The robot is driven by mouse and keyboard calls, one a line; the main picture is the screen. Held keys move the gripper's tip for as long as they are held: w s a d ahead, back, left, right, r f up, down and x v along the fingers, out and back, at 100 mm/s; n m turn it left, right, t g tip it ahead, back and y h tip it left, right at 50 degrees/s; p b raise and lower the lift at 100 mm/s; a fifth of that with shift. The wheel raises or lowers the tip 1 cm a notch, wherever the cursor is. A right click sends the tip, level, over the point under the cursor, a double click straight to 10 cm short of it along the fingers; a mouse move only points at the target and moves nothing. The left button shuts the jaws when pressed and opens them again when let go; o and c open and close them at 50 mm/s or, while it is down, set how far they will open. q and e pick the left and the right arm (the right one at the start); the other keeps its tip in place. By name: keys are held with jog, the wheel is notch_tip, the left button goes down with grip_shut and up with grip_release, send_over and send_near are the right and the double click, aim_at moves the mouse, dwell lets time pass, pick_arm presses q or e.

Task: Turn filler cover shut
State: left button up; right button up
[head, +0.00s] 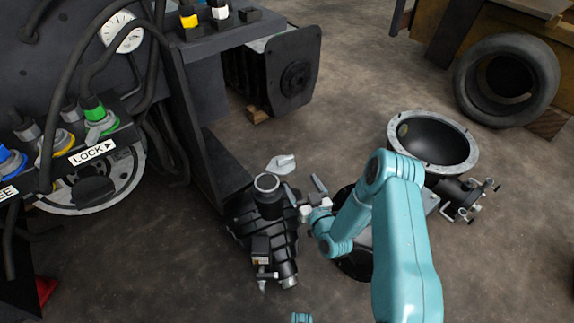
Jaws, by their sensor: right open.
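A black ribbed housing (262,228) stands on the floor at the middle of the head view, with a round filler neck (267,184) on top. The neck's pale ring faces up and its mouth shows uncovered. The grey filler cover (281,164) lies swung to the far side of the neck, clear of the mouth. My right gripper (311,202) is open and empty, just right of the neck and nearer than the cover. It appears apart from the cover.
A dark machine panel with a "LOCK" label (93,152), coloured knobs and hoses fills the left. A large bowl-shaped housing (434,141) stands right of my arm. A tyre (506,80) lies at the back right. A small valve fitting (266,274) juts from the housing's near end.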

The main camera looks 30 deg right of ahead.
aim_at(286, 161)
jog(key=w+b, duration=0.1)
jog(key=w, duration=0.2)
jog(key=w+d, duration=0.1)
jog(key=w, duration=0.2)
jog(key=w+b, duration=0.1)
jog(key=w, duration=0.3)
jog(key=shift+w+d+f+b, duration=0.1)
jog(key=shift+d+b, duration=0.2)
jog(key=shift+d, duration=0.1)
jog(key=shift+w+d, duration=0.1)
jog(key=shift+w, duration=0.35)
jog(key=shift+c, duration=0.3)
jog(key=c, duration=1.5)
jog(key=shift+o, duration=0.2)
